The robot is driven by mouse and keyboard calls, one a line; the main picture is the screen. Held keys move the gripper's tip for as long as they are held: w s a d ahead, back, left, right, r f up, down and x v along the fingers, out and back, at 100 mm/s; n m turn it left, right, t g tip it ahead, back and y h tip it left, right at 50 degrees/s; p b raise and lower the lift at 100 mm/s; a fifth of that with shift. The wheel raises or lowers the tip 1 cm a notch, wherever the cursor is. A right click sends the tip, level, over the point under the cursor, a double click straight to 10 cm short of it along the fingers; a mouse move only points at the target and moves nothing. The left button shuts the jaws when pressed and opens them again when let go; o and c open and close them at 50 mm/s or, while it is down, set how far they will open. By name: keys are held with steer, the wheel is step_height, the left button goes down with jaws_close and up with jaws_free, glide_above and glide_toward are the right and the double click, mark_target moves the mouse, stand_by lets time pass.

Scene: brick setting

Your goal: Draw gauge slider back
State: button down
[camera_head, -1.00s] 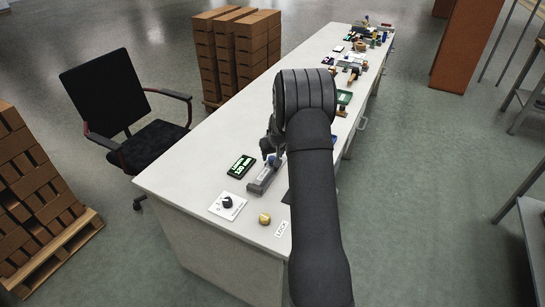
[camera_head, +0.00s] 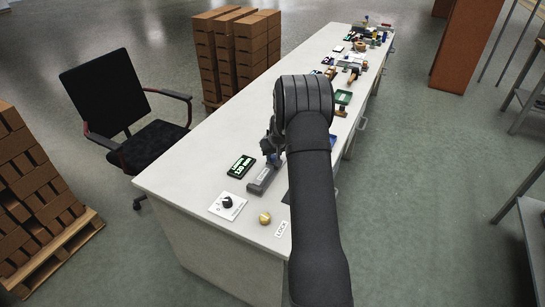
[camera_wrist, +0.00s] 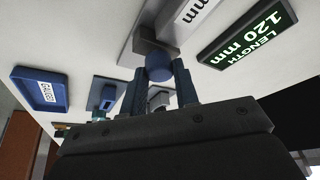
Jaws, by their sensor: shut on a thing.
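The gauge (camera_head: 262,180) is a grey bar with a pale scale lying on the white table, partly behind my arm. In the wrist view its pale face (camera_wrist: 186,16) carries "mm". The slider is a dark grey block (camera_wrist: 152,48) on the gauge with a round blue knob (camera_wrist: 159,68). My gripper (camera_wrist: 160,80) is shut on the blue knob, a finger on each side. In the head view my gripper (camera_head: 274,157) is at the far end of the gauge. A green display (camera_wrist: 250,32) beside it reads "LENGTH 120 mm"; it also shows in the head view (camera_head: 241,166).
A white plate with a black dial (camera_head: 227,203), a brass knob (camera_head: 265,218) and a "LOCK" label (camera_head: 282,229) are at the near end. A blue tray labelled "GAUGES" (camera_wrist: 42,101) lies left in the wrist view. More items stand farther along the table.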

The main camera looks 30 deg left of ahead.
steer(key=shift+w+r, duration=0.1)
steer(key=shift+w, duration=1.15)
steer(key=c, duration=1.1)
jaws_free()
steer(key=v, duration=1.7)
steer(key=shift+r, duration=0.15)
steer(key=shift+d, duration=0.1)
steer(key=x, duration=1.7)
steer(key=shift+f, duration=0.25)
steer(key=shift+r, duration=0.15)
